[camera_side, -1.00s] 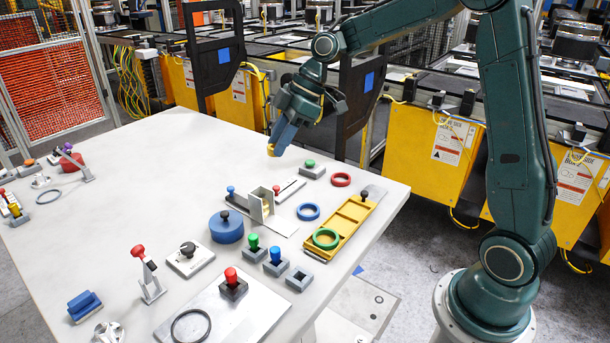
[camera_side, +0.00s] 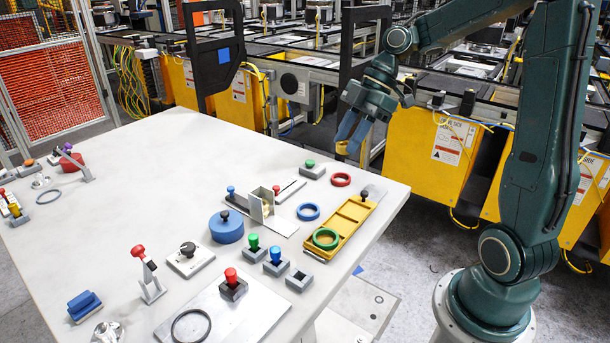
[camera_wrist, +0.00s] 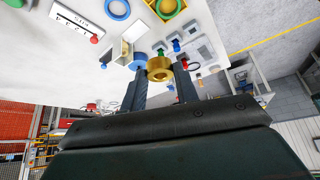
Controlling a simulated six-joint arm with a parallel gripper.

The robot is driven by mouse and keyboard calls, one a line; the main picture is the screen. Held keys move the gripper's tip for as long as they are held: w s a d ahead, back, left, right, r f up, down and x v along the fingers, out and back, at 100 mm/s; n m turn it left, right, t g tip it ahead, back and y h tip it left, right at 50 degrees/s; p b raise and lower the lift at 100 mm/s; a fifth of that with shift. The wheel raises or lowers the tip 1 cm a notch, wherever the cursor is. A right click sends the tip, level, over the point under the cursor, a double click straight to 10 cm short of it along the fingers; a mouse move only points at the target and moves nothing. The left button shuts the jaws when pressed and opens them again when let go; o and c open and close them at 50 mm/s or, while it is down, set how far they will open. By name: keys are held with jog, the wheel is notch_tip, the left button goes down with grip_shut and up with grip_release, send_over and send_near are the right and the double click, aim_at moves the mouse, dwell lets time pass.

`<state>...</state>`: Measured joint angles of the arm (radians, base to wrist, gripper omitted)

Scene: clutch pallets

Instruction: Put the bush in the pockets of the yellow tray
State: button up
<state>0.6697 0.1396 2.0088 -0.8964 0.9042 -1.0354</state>
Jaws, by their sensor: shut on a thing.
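My gripper (camera_side: 349,140) is shut on a brass-yellow bush (camera_side: 341,147) and holds it in the air above the table's back right edge. In the wrist view the bush (camera_wrist: 160,68) is a ring with a dark hole, between the two fingers. The yellow tray (camera_side: 347,233) lies on the table at the right, below and apart from the gripper. It has several pockets in a row. A green ring (camera_side: 326,238) sits at its near end and a black-knobbed piece (camera_side: 364,197) at its far end.
A red ring (camera_side: 341,180) and a blue ring (camera_side: 308,211) lie beside the tray. A grey block with a green knob (camera_side: 312,169) stands near the back edge. A metal upright bracket (camera_side: 261,204) and a blue disc (camera_side: 226,227) stand to the left. The table's left middle is clear.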

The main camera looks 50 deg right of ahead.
send_over(338, 227)
jog(key=d, duration=0.2)
jog(key=f, duration=1.6)
jog(key=shift+s+a+f, duration=0.1)
jog(key=shift+s, duration=0.25)
jog(key=shift+f, duration=1.9)
jog(key=shift+f, duration=0.15)
jog(key=o, duration=0.7)
jog(key=v, duration=1.2)
jog(key=shift+r, duration=0.2)
